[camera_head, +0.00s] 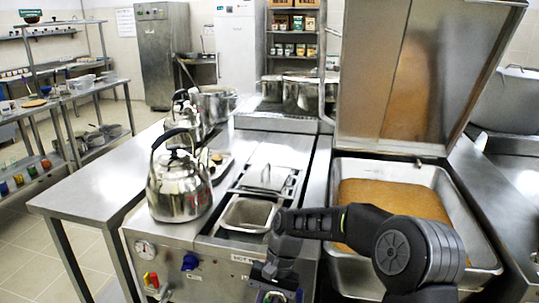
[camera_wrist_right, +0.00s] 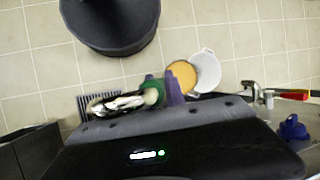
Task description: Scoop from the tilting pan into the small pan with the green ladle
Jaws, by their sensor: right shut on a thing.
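The tilting pan (camera_head: 453,222) is at the right in the head view, its lid raised, with an orange-brown mass (camera_head: 395,198) in it. A rectangular metal pan (camera_head: 249,214) sits in the counter left of it; I cannot tell if it is the small pan. My right gripper (camera_head: 275,296) hangs low at the counter's front edge, left of the tilting pan. In the right wrist view, its purple fingers (camera_wrist_right: 163,92) are shut around a green piece (camera_wrist_right: 153,90), apparently the green ladle's handle. The ladle's bowl cannot be made out. My left gripper is out of view.
Kettles (camera_head: 179,185) stand on the counter to the left. A lidded insert (camera_head: 267,177) lies behind the rectangular pan. The wrist view shows a white vessel (camera_wrist_right: 208,72) and an orange-tan disc (camera_wrist_right: 181,76) beyond the fingers, against floor tiles.

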